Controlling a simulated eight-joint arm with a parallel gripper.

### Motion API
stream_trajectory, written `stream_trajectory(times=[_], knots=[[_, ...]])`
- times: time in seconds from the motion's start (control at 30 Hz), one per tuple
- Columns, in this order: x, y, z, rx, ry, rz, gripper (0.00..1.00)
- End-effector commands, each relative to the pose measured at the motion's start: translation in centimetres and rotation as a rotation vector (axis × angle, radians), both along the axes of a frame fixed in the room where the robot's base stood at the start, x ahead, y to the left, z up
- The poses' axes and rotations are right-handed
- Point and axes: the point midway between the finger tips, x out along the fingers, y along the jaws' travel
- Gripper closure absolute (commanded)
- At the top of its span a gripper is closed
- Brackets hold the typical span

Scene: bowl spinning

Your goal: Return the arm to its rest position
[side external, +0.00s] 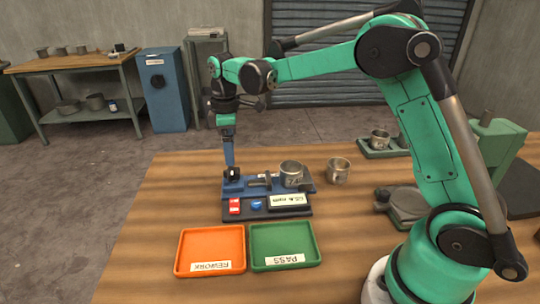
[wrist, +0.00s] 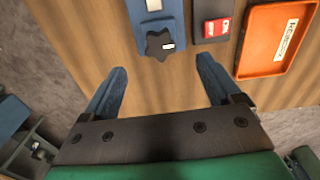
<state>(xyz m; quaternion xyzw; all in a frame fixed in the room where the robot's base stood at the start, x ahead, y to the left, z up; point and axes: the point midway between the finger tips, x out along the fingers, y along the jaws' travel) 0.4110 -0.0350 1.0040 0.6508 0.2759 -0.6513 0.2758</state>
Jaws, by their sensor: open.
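My gripper (wrist: 160,90) is open and empty in the wrist view, its two blue fingers wide apart over the wooden table. In the side external view my gripper (side external: 229,150) points down above the left end of a blue fixture (side external: 265,187) with a black knob (side external: 232,173). From that side I cannot tell the exact gap between the fingertips and the knob. The black knob also shows in the wrist view (wrist: 160,46), ahead of the fingers and apart from them. A metal cup (side external: 291,174) stands on the fixture's right part.
A second metal cup (side external: 338,171) stands right of the fixture. A panel with a red switch (side external: 235,206) lies in front of it. An orange REWORK tray (side external: 210,250) and a green PASS tray (side external: 284,246) lie at the front. Another cup (side external: 380,139) stands at the back right.

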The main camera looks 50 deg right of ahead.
Motion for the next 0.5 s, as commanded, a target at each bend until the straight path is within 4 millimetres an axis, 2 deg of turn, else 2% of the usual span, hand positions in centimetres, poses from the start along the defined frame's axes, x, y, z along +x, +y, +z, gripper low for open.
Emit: stream_trajectory(times=[0.27,0.37,0.5], knots=[[-0.2,0.1,0.4,-0.001,-0.013,-0.016,0.16],[-1.1,0.4,1.6,-0.002,-0.052,-0.065,0.16],[-3.6,1.1,4.0,0.006,-0.156,-0.198,0.16]])
